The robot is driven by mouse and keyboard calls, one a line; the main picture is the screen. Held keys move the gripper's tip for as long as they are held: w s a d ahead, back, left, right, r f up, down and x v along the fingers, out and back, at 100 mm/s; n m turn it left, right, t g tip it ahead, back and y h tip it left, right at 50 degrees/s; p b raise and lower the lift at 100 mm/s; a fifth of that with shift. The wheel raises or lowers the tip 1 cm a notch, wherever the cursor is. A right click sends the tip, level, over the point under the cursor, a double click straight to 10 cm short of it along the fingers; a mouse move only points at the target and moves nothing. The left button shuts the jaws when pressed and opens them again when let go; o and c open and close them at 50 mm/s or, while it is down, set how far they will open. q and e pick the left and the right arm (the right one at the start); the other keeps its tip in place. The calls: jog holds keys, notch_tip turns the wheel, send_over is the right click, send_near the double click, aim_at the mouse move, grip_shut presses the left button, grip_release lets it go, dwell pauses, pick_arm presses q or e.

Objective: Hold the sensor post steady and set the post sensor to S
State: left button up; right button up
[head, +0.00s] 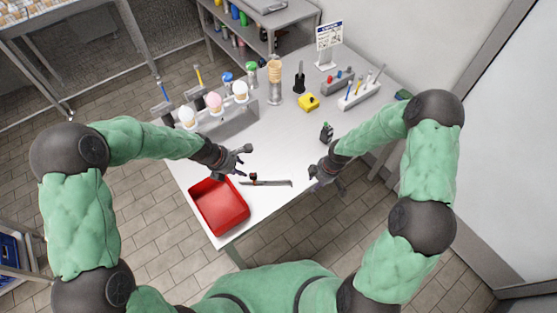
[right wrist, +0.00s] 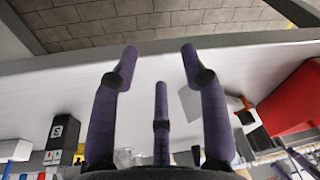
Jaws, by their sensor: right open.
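I cannot tell which piece is the sensor post. My left gripper (head: 242,158) is open and empty above the table, behind the bar. My right gripper (head: 318,178) is open at the front edge, its fingers (right wrist: 158,70) spread with nothing between them.
A red bin (head: 218,207) is at the front left; it also shows in the right wrist view (right wrist: 295,100). The middle of the table is clear.

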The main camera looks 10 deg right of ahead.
jog(key=w+a+r+n, duration=0.1)
jog(key=a, duration=0.1)
jog(key=w+a+r+n, duration=0.1)
jog(key=w+a+r, duration=0.1)
jog(key=w+a+r+h, duration=0.1)
jog(key=a, duration=0.1)
jog(key=shift+w+a+r+n, duration=0.1)
jog(key=shift+w+r+n, duration=0.15)
jog(key=shift+n, duration=0.15)
jog(key=n+h, duration=0.1)
jog(key=n, duration=0.1)
send_near(279, 176)
jog(key=shift+g, duration=0.4)
jog(key=f, duration=0.9)
jog(key=shift+w+a+f, duration=0.15)
jog(key=shift+w+f, duration=0.25)
